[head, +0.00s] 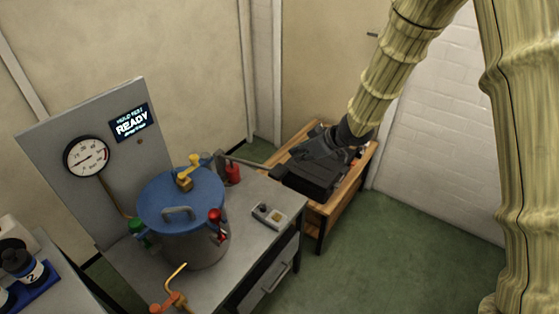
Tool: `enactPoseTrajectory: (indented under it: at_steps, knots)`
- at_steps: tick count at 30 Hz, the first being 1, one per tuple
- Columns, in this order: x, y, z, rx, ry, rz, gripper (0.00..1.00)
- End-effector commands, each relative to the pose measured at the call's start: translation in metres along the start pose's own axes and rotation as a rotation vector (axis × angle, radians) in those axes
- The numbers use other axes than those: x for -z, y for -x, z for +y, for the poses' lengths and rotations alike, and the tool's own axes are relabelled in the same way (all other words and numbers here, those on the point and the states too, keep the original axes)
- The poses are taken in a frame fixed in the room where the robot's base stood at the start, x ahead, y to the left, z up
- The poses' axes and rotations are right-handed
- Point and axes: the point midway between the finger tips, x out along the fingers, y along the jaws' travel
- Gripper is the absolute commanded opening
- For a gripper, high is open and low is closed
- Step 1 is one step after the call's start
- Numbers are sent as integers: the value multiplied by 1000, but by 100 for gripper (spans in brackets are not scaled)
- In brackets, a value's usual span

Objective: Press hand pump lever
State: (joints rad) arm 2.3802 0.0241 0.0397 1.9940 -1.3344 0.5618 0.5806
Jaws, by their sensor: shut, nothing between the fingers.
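The hand pump appears to be the small red body (233,173) at the back right of the grey bench. A grey bar, which looks like its lever (248,162), runs from above the red body to the right, nearly level.
A blue-lidded cylinder (182,198) with coloured clamps stands on the bench (268,240). Behind it a grey panel holds a gauge (87,157) and a screen (131,123) reading READY. A small switch box (268,214) lies nearer. A wooden table (341,197) stands under my arm.

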Motion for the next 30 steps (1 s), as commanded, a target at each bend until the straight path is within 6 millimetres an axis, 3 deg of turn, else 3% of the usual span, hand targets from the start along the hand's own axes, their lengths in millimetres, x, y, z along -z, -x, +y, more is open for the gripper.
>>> enactPoseTrajectory:
  at_steps: [4,17,23,30]
  knots:
    - [20,10,6,-2,40,7,0]
    - [22,10,6,-1,47,7,0]
    - [22,-4,6,-1,47,7,0]
    - [23,-37,6,0,47,6,0]
